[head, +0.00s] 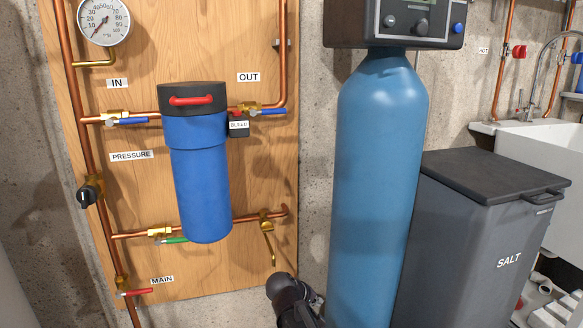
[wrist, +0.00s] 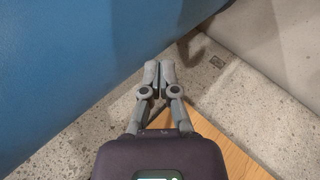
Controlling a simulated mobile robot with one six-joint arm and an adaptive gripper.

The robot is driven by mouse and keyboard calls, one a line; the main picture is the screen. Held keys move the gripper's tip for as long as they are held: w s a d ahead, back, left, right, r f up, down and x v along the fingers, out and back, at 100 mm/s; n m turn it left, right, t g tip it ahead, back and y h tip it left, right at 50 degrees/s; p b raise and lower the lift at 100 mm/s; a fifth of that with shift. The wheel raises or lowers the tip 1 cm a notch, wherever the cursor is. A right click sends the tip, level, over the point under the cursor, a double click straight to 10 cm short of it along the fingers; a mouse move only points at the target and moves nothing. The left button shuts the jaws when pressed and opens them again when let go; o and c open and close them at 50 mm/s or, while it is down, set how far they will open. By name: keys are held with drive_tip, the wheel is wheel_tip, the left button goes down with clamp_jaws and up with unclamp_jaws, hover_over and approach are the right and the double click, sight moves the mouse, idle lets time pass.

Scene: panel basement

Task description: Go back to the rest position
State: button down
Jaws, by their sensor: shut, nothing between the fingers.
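My gripper (wrist: 159,66) shows in the wrist view with its two grey fingers together and nothing between them. A large blue surface, which looks like the tall blue tank (wrist: 70,65), fills the left of that view; the fingertips appear apart from it, though the exact gap cannot be told. In the head view, a dark part of my arm (head: 290,298) shows at the bottom centre, in front of the lower right of the wooden panel (head: 255,185) and left of the blue tank (head: 378,150). The fingertips cannot be made out there.
The panel carries copper pipes, a pressure gauge (head: 104,20), a blue filter housing (head: 203,190) and several valves, including a brass-coloured lever (head: 268,240) just above my arm. A grey salt bin (head: 465,240) stands right of the tank. A white sink (head: 540,150) is beyond it.

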drive_tip(key=s+d+f+m+g+y, duration=0.5)
drive_tip(key=s+d+m+y, duration=0.15)
drive_tip(key=s+d, duration=0.4)
drive_tip(key=s+a+r+p, duration=0.1)
drive_tip(key=s+r+p, duration=0.2)
drive_tip(key=r+p, duration=5.1)
drive_tip(key=shift+r+g+p, duration=0.25)
drive_tip(key=shift+g+p, duration=0.05)
drive_tip(key=shift+p, duration=0.05)
drive_tip(key=shift+s+f+n, duration=0.1)
drive_tip(key=shift+s+n, duration=0.05)
drive_tip(key=shift+n, duration=0.1)
